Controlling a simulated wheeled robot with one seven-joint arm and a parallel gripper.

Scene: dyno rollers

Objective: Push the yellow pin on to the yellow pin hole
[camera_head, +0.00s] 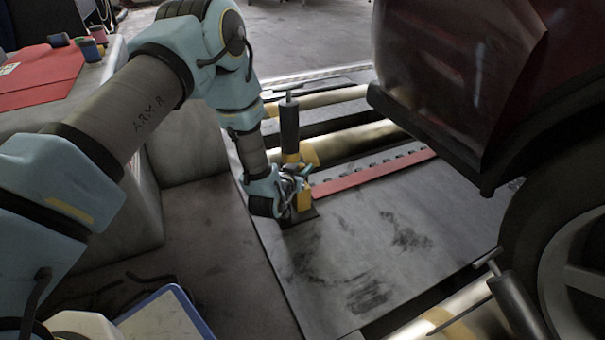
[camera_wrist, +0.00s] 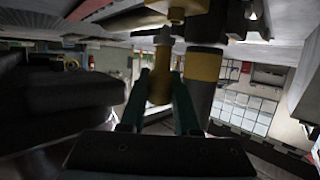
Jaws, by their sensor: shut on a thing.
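My gripper (camera_head: 297,180) is low beside the roller bed in the head view. In the wrist view my gripper (camera_wrist: 162,80) has its two dark teal fingers shut on the yellow pin (camera_wrist: 158,88). The pin's grey tip (camera_wrist: 163,40) points toward a yellow fitting (camera_wrist: 176,8) at the top edge, which looks like the pin hole. The tip appears close to the fitting; I cannot tell whether it touches or enters it. In the head view the arm and fingers hide most of the pin.
A dark upright cylinder (camera_head: 289,125) with a yellow base stands right by my gripper; its yellow band (camera_wrist: 203,65) shows in the wrist view. A red strip (camera_head: 375,175) crosses the metal plate (camera_head: 360,235). A dark red car (camera_head: 455,70) and its wheel (camera_head: 560,250) stand at right.

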